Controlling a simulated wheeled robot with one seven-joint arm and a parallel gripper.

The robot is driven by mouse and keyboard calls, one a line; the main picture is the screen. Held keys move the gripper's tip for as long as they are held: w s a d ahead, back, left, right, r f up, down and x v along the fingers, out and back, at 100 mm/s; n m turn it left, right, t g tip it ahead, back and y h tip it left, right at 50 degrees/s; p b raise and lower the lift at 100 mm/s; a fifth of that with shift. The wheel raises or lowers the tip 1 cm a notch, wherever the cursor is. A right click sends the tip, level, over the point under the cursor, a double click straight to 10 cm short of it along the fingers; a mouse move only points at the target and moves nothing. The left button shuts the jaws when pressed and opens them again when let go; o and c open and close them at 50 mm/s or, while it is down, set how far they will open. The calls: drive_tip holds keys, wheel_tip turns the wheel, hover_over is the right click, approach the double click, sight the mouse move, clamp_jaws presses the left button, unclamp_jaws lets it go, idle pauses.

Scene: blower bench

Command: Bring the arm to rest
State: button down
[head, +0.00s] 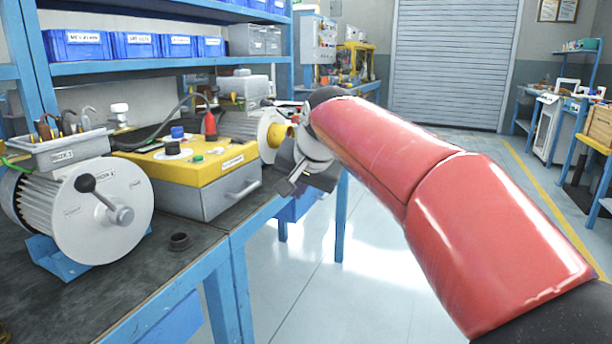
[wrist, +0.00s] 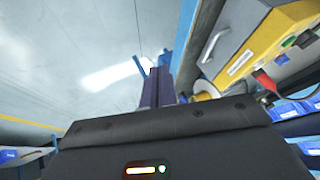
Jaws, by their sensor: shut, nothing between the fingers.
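My red arm reaches in from the lower right of the head view, out over the open floor. My gripper (head: 287,186) is at its far end, just right of the yellow-topped control box (head: 207,166) and by the front edge of the bench. Its fingers are shut and empty, and they appear apart from the box. In the wrist view my gripper (wrist: 155,85) shows as two dark fingers close together, with the pale floor behind them. The yellow box (wrist: 262,45) shows at the upper right there. My wrist hides part of the bench behind it.
Blue bins (head: 135,44) line the shelf above. The floor (head: 340,285) right of the bench is clear.

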drive_tip(key=s+d+f+h, duration=0.2)
drive_tip(key=s+d+f, duration=0.3)
drive_tip(key=s+d, duration=0.75)
drive_tip(key=s+d+f+n, duration=0.1)
drive_tip(key=s+d+f, duration=0.3)
drive_tip(key=s+f, duration=0.2)
drive_tip(key=s+d+f+n+g+h, duration=0.1)
drive_tip(key=s+d+f, duration=0.3)
drive_tip(key=s+f, duration=0.3)
drive_tip(key=s, duration=0.3)
drive_tip(key=shift+d+f, duration=0.2)
drive_tip(key=shift+f, duration=0.1)
